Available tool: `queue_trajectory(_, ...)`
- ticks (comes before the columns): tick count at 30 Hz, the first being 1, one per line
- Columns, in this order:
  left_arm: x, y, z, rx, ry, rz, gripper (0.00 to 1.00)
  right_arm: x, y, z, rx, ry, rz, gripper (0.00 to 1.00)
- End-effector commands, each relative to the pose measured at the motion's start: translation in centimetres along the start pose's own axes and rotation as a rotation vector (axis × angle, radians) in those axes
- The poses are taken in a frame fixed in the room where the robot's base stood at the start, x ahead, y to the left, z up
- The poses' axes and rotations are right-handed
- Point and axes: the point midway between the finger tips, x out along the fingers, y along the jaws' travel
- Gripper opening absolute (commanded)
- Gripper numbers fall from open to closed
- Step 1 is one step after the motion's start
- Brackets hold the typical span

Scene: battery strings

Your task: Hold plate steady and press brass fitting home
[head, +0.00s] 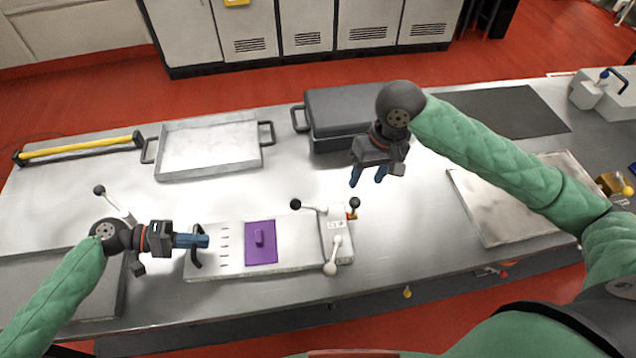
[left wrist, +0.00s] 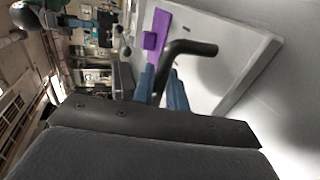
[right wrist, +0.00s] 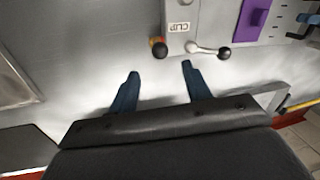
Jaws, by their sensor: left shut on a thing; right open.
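The white plate (head: 235,268) lies on the steel bench, with a purple block (head: 260,243), a row of slots and a black handle (head: 195,259) at its left end. My left gripper (head: 205,241) is shut on this handle, which shows between its fingers in the left wrist view (left wrist: 190,50). My right gripper (head: 368,182) is open and empty above the bench, beyond the clip block.
Black-knobbed (head: 297,204) and white-knobbed (head: 331,268) levers stick out from the clip block. Behind stand a shallow metal tray (head: 210,172) and a dark lidded case (head: 345,105). A pale panel (head: 500,215) lies at right.

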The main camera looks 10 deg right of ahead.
Motion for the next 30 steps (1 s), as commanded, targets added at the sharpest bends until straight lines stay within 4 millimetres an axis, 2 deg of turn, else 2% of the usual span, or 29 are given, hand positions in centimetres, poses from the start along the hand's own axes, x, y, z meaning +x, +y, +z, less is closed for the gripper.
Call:
queue_trajectory(1, 0.2, -1.0, 0.3, -0.01, -0.004, -0.009, 0.0, -0.3, 0.0, 0.0, -0.001, 0.001, -0.001, 0.48)
queue_trajectory(6, 0.2, -1.0, 0.3, -0.01, -0.004, -0.009, 0.0, -1.2, 0.1, 0.0, 0.001, 0.0, 0.0, 0.48)
queue_trajectory(14, 0.2, -1.0, 0.3, -0.01, -0.004, -0.009, 0.0, -1.3, 0.1, 0.0, 0.001, 0.0, 0.0, 0.48)
queue_trajectory(15, 0.2, -1.0, 0.3, -0.01, -0.004, -0.009, 0.18, -1.3, 0.1, 0.0, 0.001, 0.0, 0.0, 0.48)
queue_trajectory(18, 0.2, -0.9, 0.3, -0.009, -0.004, -0.007, 0.38, -1.3, 0.1, 0.0, 0.001, 0.0, 0.0, 0.48)
queue_trajectory(30, 0.0, -0.3, 0.0, -0.003, 0.0, -0.003, 0.4, -1.4, 0.0, 0.0, 0.001, 0.0, 0.0, 0.48)
